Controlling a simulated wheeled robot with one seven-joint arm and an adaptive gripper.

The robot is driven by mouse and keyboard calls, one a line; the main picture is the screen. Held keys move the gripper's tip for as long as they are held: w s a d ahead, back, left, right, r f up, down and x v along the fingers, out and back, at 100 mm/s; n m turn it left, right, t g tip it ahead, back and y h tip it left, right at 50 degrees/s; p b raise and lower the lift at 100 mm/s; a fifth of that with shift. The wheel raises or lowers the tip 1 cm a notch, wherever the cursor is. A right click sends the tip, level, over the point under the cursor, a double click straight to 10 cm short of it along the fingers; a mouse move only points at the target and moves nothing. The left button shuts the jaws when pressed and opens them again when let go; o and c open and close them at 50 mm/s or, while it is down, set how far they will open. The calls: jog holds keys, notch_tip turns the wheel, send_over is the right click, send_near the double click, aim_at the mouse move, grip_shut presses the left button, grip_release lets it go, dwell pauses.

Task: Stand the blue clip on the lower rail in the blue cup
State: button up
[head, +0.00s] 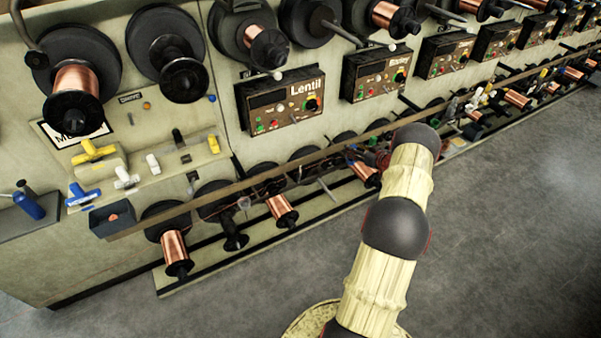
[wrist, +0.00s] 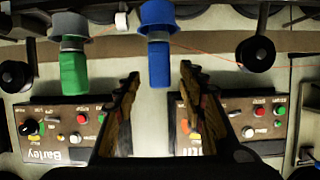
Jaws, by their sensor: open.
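In the wrist view, which is upside down, a blue cylinder (wrist: 158,64) shows between and beyond my fingertips. A short pale neck joins it to a wider, flared blue piece (wrist: 157,14) at the top edge. They line up as a clip handle over a cup, but I cannot tell whether they are separate or one is seated in the other. My gripper (wrist: 160,72) is open, one finger on each side of the cylinder, with a visible gap to each. In the head view my arm hides most of the gripper and this spot.
The Barley panel (head: 381,73) and Lentil panel (head: 281,102) flank this spot. The brown rail (head: 200,203) runs below, with copper spools (head: 283,211) under it. The floor (head: 500,230) is clear.

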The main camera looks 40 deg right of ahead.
jog(key=v, duration=1)
jog(key=shift+s, duration=0.2)
jog(key=shift+a, duration=0.1)
